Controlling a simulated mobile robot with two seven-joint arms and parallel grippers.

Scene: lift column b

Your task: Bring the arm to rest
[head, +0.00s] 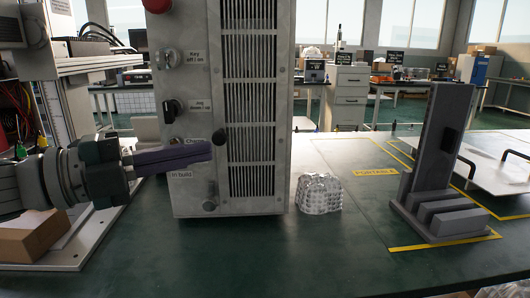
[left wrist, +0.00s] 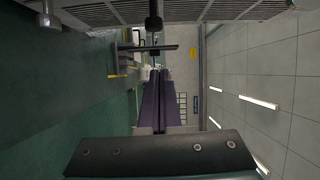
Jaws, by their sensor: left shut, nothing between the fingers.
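My left arm comes in from the left in the head view. Its gripper (head: 205,151) points right, with long purple fingers pressed together and nothing between them. The fingertips are in front of the lower part of a grey metal cabinet (head: 202,90), close to a black knob. I cannot tell whether they touch it. In the left wrist view the shut purple fingers (left wrist: 160,75) run away from the dark gripper body, and the cabinet's vented face (left wrist: 195,10) is along the top edge. My right gripper is not in view.
The cabinet carries a red button (head: 157,4), a key switch (head: 168,60) and knobs. A clear bubble-wrapped lump (head: 319,194) sits right of it. A grey stand (head: 440,140) is farther right by yellow tape. A cardboard box (head: 32,236) lies left. The green table's front middle is clear.

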